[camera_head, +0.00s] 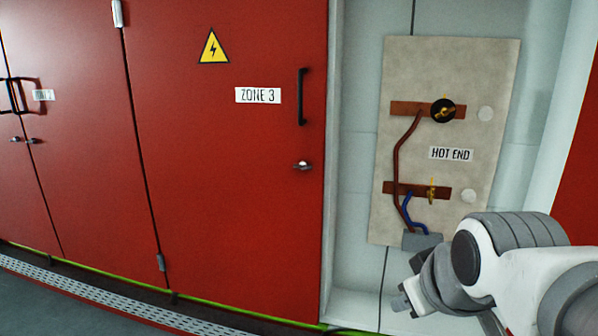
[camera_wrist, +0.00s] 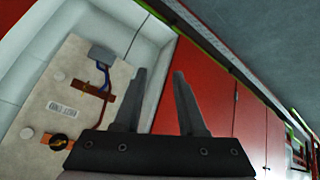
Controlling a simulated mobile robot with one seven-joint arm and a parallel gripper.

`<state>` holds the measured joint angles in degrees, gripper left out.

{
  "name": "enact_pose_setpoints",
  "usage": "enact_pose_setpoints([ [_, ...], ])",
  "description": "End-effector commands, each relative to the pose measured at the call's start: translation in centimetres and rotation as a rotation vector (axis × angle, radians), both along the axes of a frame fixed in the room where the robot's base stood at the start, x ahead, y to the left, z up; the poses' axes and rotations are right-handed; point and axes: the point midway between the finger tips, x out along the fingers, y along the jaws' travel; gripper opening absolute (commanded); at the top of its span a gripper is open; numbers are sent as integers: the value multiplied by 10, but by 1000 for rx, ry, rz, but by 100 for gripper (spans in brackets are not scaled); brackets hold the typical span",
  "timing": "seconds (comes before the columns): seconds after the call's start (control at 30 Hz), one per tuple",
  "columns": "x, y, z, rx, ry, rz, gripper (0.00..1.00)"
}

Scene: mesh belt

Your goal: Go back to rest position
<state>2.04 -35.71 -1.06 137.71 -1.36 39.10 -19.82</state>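My gripper (camera_wrist: 160,85) shows in the wrist view with its two fingers apart and nothing between them. In the head view my arm comes in from the lower right, and the gripper end (camera_head: 405,301) is in front of the recess's lower part; its fingers are hard to make out there. The beige "HOT END" panel (camera_head: 450,75) hangs in the pale recess, behind and above my gripper. It carries two copper bars, the upper with a round black knob (camera_head: 443,110), the lower with a brass piece (camera_head: 432,190). The panel also shows at left in the wrist view (camera_wrist: 75,75).
The red "ZONE 3" door (camera_head: 230,170) with a black handle (camera_head: 302,97) stands left of the recess (camera_head: 355,150). More red doors (camera_head: 60,120) continue left. A perforated metal strip (camera_head: 110,300) runs along the floor. The floor at lower left is clear.

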Motion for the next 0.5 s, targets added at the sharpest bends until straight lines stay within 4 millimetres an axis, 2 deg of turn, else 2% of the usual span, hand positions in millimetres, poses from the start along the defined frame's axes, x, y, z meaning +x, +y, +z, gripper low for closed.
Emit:
enact_pose_setpoints([
  [0.03, -22, 8, -11, 65, 46, -61, 40],
  [0.17, -79, 22, -42, 215, 188, -254, 40],
  [0.2, -74, 20, -12, 211, 182, -249, 40],
  [0.5, -72, 20, 68, 209, 180, -246, 40],
])
